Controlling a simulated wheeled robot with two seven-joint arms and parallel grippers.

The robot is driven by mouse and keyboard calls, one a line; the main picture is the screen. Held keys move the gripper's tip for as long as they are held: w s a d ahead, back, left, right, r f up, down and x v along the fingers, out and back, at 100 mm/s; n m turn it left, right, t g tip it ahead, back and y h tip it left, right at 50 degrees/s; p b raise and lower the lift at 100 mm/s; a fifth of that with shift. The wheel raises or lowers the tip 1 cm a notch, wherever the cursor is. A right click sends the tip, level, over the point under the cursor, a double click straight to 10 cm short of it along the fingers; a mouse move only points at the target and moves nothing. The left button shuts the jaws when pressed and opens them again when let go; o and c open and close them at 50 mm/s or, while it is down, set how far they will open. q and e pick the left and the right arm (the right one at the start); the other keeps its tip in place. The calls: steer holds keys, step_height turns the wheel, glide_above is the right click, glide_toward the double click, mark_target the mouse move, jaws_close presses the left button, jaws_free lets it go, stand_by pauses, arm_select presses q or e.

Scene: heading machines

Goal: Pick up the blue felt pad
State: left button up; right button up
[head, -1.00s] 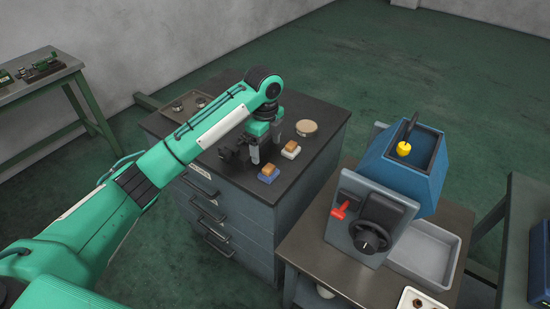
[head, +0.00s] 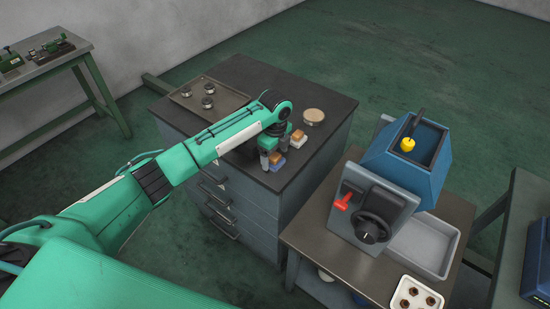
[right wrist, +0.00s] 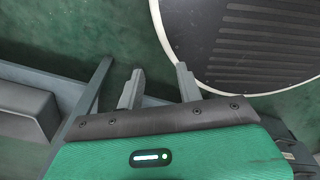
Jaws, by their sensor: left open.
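The blue felt pad (head: 277,164) shows in the head view as a small blue piece with a tan top, near the front edge of the dark cabinet top. My left gripper (head: 274,155) is over it, pointing down, its fingers apart on either side of the pad or close to it. Whether they touch it I cannot tell; the gripper partly hides the pad. A similar white pad (head: 296,141) with a tan top lies just behind it. My right gripper (right wrist: 158,85) shows in the right wrist view, fingers apart, with nothing between them.
On the cabinet top (head: 325,135) are a round tan disc (head: 313,116) and a tray (head: 186,95) with dark round pieces. To the right, a lower table holds a blue machine (head: 405,165) with a red lever, a grey bin (head: 428,245) and a white tray of nuts (head: 416,296).

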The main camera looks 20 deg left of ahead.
mark_target(275, 156)
arm_select(q)
steer(key=shift+f, duration=1)
steer(key=c, duration=1.1)
steer(key=shift+o, duration=0.2)
arm_select(e)
steer(key=shift+s+r, duration=0.3)
steer(key=shift+s, duration=0.45)
